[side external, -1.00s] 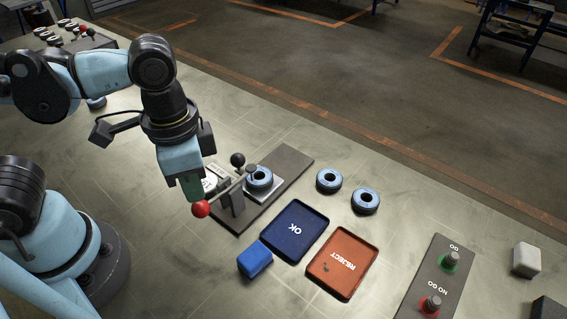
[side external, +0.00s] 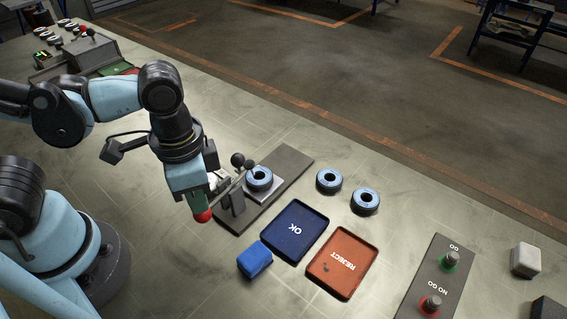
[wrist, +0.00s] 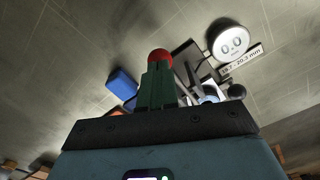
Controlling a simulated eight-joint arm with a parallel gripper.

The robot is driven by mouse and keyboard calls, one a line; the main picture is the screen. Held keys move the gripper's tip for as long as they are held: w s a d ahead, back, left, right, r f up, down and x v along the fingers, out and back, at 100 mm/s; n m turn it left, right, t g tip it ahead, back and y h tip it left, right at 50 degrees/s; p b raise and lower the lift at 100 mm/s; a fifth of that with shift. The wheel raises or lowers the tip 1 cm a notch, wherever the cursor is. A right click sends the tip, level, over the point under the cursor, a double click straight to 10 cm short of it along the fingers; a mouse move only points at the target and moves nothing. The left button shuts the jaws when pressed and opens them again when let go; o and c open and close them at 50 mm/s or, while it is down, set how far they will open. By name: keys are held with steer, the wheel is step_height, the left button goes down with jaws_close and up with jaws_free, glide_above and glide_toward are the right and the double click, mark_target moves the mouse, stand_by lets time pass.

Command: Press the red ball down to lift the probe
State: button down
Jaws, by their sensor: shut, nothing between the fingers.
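The red ball (side external: 203,216) is on the near end of a lever on the gauge stand. My gripper (side external: 198,207) is shut, its green fingers directly above the ball and seemingly touching it. In the wrist view the ball (wrist: 160,56) shows just beyond the shut fingertips. The lever's far end (side external: 248,164) is raised near a dark round knob (side external: 237,160). The probe tip cannot be made out clearly. The gauge dial (wrist: 231,40) reads 0.0.
The blue OK tray (side external: 318,217) and orange REJECT tray (side external: 368,251) lie right of the gauge, with a blue block (side external: 255,260) beside them. Two discs (side external: 329,181) (side external: 366,201) lie behind the trays.

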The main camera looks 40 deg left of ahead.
step_height(320, 180, up, 9)
stand_by(0.9)
